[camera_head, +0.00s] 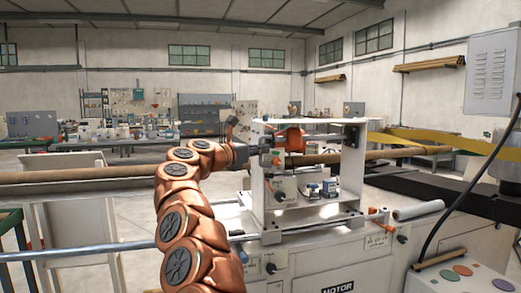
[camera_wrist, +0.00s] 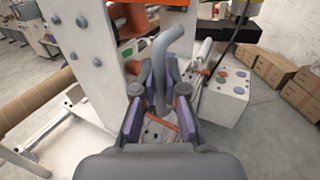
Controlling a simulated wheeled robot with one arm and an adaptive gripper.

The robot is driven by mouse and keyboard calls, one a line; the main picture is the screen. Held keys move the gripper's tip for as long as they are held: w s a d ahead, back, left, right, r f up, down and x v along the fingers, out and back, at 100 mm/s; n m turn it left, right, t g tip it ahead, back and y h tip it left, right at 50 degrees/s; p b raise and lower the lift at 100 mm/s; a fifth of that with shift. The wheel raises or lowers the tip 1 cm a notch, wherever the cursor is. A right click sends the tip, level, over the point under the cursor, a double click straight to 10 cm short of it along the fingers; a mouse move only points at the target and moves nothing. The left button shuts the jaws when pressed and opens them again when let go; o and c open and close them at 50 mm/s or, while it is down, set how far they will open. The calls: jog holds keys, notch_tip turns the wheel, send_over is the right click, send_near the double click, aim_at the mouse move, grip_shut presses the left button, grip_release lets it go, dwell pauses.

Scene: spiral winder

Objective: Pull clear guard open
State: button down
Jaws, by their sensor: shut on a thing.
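My gripper (camera_head: 265,149) reaches from the left to the left upright of the white machine housing (camera_head: 258,195). In the wrist view, my gripper's fingers (camera_wrist: 160,98) are shut around a grey curved handle (camera_wrist: 166,48), which rises between the pads and bends to the right at the top. The clear guard's panel cannot be made out in either view; the handle appears to belong to it, but the join is hidden. An orange round part (camera_head: 291,138) sits inside the housing, right of my gripper.
A control box with coloured buttons (camera_wrist: 229,88) stands right of my gripper in the wrist view. A long brown roll (camera_head: 80,175) lies at left. A yellow strip (camera_head: 420,138) and a grey cabinet (camera_head: 492,75) are at right. Cardboard boxes (camera_wrist: 285,72) stand on the floor.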

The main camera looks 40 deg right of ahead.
jog(key=shift+r, duration=0.15)
jog(key=c, duration=1.5)
grip_release()
jog(key=a, duration=0.4)
jog(key=s+a, duration=0.1)
jog(key=a, duration=0.7)
jog(key=shift+s, duration=0.3)
